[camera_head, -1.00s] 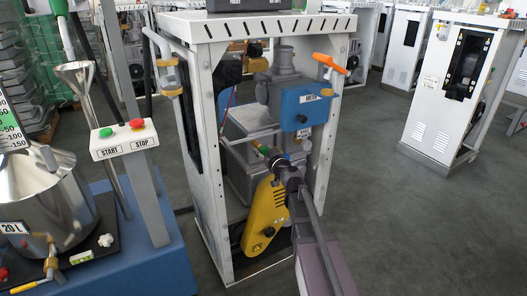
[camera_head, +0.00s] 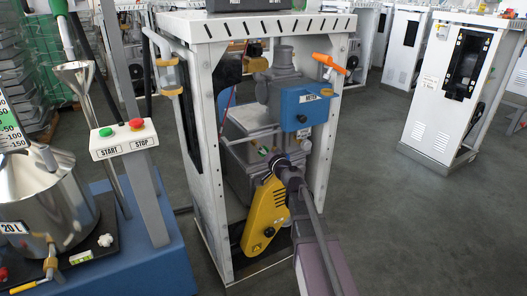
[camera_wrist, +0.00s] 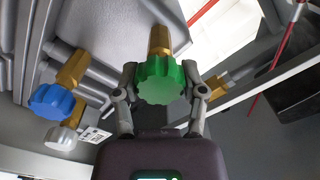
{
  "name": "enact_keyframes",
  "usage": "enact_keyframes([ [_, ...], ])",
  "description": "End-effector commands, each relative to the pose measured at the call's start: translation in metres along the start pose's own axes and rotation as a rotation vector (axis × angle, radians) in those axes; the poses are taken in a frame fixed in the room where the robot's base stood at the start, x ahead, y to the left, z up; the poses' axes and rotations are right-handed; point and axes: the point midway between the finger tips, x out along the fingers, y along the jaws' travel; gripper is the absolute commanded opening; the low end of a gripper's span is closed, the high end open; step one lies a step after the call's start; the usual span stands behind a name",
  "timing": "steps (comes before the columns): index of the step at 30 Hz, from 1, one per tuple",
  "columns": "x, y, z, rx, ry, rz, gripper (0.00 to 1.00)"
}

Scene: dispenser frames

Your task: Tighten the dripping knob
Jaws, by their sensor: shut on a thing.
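In the wrist view, a green fluted knob (camera_wrist: 161,82) on a brass stem (camera_wrist: 160,40) sits between the two fingers of my gripper (camera_wrist: 160,92). The fingers are closed against its sides. A blue knob (camera_wrist: 52,101) and a grey-white knob (camera_wrist: 61,137), both on brass stems, are to the left, apart from the fingers. In the head view, my gripper (camera_head: 272,160) is inside the white frame, in front of the grey machine and above the yellow guard (camera_head: 263,222). The knobs are too small there to tell well. I see no drip.
The white frame's posts (camera_head: 202,150) stand close on both sides of my arm. A blue meter box (camera_head: 305,107) and an orange lever (camera_head: 328,63) are above. A START/STOP panel (camera_head: 124,138) and a steel vessel (camera_head: 40,200) stand left.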

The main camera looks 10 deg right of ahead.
Motion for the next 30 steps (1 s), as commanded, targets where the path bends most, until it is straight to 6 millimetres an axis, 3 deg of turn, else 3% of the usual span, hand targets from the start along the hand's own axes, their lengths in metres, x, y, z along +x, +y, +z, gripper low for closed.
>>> enact_keyframes([
  [9,0.0013,0.0013,-0.0011,0.147,0.002,0.002,0.07],
  [24,0.0015,0.0014,-0.0013,0.171,0.003,0.002,0.07],
  [25,0.0015,0.0014,-0.0013,0.171,0.003,0.002,0.6],
  [28,0.0013,0.0013,-0.0012,0.171,0.003,0.002,0.89],
  [30,0.001,0.0012,-0.001,0.17,0.002,0.002,0.89],
])
